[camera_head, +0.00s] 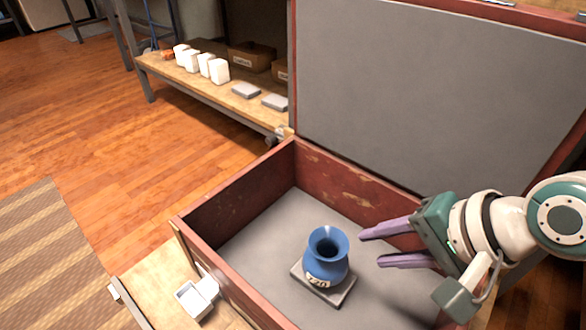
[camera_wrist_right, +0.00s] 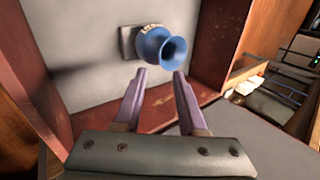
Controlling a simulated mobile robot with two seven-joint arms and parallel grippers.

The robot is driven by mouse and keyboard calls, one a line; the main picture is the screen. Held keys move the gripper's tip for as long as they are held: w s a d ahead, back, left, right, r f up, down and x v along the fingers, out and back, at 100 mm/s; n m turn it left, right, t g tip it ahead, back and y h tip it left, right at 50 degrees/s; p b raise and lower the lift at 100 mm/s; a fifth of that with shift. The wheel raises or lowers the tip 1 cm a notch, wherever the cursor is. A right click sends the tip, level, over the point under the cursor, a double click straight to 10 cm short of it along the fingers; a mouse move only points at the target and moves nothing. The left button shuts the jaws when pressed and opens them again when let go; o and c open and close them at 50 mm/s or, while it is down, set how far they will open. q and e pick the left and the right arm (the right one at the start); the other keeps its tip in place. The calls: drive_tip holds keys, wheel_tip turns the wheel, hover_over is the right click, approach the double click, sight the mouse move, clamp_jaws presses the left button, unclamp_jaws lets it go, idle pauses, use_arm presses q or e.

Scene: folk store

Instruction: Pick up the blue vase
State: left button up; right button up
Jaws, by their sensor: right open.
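The blue vase (camera_head: 327,258) stands upright on a small grey square base (camera_head: 322,285) inside the open red-brown wooden case (camera_head: 238,182). It has a flared mouth, and a white label with dark characters on its front. My right gripper (camera_head: 370,248) is open and empty, with its purple fingers pointing at the vase from the right, a short gap away. In the right wrist view the vase (camera_wrist_right: 160,48) lies just beyond the gap between the two open fingertips (camera_wrist_right: 160,72). My left gripper is not in view.
The case's raised lid (camera_head: 420,90) stands behind the vase. The case walls surround it. A small white box (camera_head: 197,298) sits outside the case at the lower left. A low wooden shelf with white blocks (camera_head: 217,72) stands at the back.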

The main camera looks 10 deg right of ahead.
sight(345, 253)
drive_tip(key=b+x, duration=0.6)
drive_tip(key=x, duration=0.2)
drive_tip(key=shift+a+f, duration=0.1)
drive_tip(key=shift+a, duration=0.05)
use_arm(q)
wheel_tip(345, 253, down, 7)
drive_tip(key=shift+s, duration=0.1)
use_arm(e)
clamp_jaws()
idle(0.8)
